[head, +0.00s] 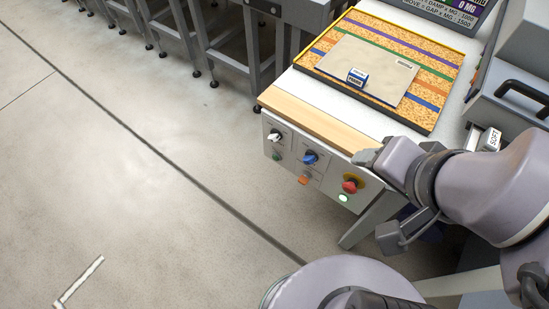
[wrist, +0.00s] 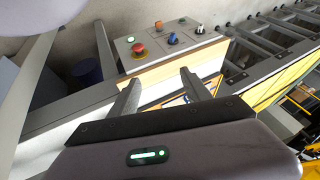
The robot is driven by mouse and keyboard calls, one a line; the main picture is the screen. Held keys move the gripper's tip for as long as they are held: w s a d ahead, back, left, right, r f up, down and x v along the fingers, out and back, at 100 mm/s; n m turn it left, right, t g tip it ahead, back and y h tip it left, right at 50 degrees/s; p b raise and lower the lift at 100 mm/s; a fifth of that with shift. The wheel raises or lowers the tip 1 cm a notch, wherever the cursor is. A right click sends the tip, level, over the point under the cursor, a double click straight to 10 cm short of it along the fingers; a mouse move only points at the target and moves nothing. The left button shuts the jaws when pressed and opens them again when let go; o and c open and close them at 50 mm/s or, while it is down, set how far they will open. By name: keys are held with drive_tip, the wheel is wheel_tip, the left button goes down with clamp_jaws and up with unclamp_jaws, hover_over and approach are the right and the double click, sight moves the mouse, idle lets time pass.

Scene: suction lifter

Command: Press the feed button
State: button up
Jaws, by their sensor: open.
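The control panel (head: 315,172) is on the front of the machine table. It carries a white knob (head: 274,136), a small green button (head: 277,157), a blue knob (head: 310,157), an orange button (head: 304,180), a red mushroom button (head: 350,186) on yellow and a lit green button (head: 344,198). The labels are too small to read, so I cannot tell which is the feed button. The wrist view shows the panel (wrist: 150,61) beyond my fingers. My gripper (wrist: 163,90) is open and empty, above the panel's right end and apart from the buttons.
A flat grey sheet with a small blue-white box (head: 357,77) lies on a striped cork bed (head: 440,82). A wooden strip (head: 320,118) edges the table. A grey machine with a black handle (head: 522,92) stands at right. Open floor (head: 130,190) lies left.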

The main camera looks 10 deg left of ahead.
clamp_jaws()
drive_tip(key=shift+f, duration=0.1)
idle(1.7)
